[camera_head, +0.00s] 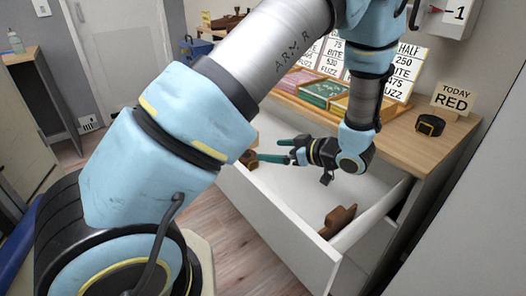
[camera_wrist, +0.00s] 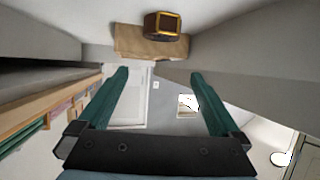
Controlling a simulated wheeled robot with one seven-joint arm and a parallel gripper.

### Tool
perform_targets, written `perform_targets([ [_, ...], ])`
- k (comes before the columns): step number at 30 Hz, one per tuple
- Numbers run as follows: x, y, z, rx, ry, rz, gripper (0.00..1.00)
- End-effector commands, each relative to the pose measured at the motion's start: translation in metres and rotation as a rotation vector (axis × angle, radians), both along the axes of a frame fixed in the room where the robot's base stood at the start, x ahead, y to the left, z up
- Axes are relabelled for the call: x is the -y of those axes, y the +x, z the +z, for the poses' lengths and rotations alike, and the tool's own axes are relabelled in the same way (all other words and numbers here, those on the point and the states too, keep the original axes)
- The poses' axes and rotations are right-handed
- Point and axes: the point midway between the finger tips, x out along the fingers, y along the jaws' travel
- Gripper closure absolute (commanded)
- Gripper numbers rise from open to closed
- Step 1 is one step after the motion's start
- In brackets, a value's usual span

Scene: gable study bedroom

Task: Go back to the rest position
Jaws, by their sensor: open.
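My gripper (camera_head: 270,150) has two teal fingers spread apart and points to the left over the open white drawer (camera_head: 285,235). In the wrist view the gap of my gripper (camera_wrist: 160,76) is empty, with a door and wall far beyond it. A brown wooden piece (camera_head: 338,221) lies in the near right part of the drawer. Another brown piece (camera_head: 249,159) shows by the fingertips at the drawer's left end; I cannot tell whether they touch. In the wrist view a dark box with a gold rim (camera_wrist: 162,25) and a brown piece (camera_wrist: 140,47) show beyond the fingertips.
The wooden desk top (camera_head: 445,140) above the drawer holds coloured trays (camera_head: 325,88), price cards (camera_head: 405,72), a "TODAY RED" sign (camera_head: 455,99) and a black band (camera_head: 430,125). The drawer juts out over the floor. Wooden floor (camera_head: 240,255) is clear in front.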

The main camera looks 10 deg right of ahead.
Motion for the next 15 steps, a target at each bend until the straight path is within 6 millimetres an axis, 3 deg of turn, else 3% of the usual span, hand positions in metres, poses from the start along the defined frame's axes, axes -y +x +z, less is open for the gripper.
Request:
perform_targets([
  [6, 0.0088, -0.0108, 0.0058, 0.001, -0.001, 0.000, 0.00],
  [15, 0.0089, -0.0106, 0.0064, 0.000, -0.002, -0.001, 0.00],
])
